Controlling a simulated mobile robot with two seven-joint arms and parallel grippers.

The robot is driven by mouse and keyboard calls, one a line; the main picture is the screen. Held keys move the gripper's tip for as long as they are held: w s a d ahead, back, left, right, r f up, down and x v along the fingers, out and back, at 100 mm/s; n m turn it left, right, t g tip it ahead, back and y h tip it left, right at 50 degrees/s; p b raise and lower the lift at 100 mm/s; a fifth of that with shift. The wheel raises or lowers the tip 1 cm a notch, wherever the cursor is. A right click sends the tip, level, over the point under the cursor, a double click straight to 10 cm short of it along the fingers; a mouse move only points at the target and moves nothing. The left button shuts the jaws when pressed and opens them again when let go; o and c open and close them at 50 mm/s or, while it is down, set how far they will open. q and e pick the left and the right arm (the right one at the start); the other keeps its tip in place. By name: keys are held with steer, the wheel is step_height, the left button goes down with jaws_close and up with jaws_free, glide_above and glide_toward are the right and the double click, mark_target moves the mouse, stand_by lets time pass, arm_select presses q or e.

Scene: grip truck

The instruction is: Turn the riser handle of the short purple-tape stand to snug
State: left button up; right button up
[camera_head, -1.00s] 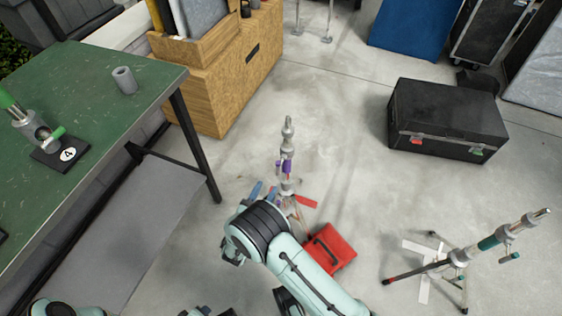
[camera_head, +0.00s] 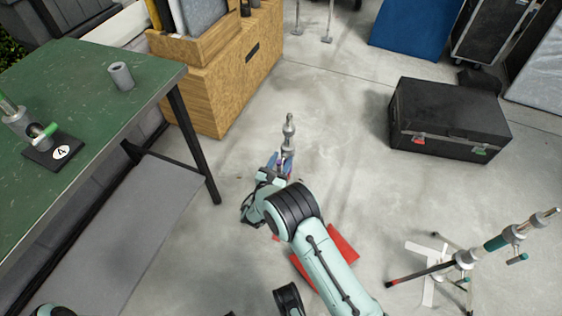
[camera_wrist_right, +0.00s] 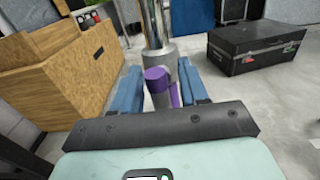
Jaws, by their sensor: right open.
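The short purple-tape stand shows its grey metal riser (camera_head: 289,135) upright on the floor in the head view. Its lower part is mostly hidden behind my right arm. In the wrist view the metal column (camera_wrist_right: 158,28) rises ahead. A purple-ended handle (camera_wrist_right: 157,80) projects toward me from its collar, with more purple beside it. My right gripper (camera_wrist_right: 160,92) is open, with one blue finger on each side of the handle. Gaps show beside the handle, though contact deeper in is unclear. The right gripper (camera_head: 279,163) is partly hidden in the head view. My left gripper is out of view.
A green-topped table (camera_head: 90,90) stands left, with a wooden crate (camera_head: 222,85) behind it. A stand with green tape (camera_head: 497,243) is at right. A black case (camera_head: 448,120) stands back right. A red bag-like item (camera_head: 343,243) lies under my right arm.

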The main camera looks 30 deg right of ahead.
jaws_close()
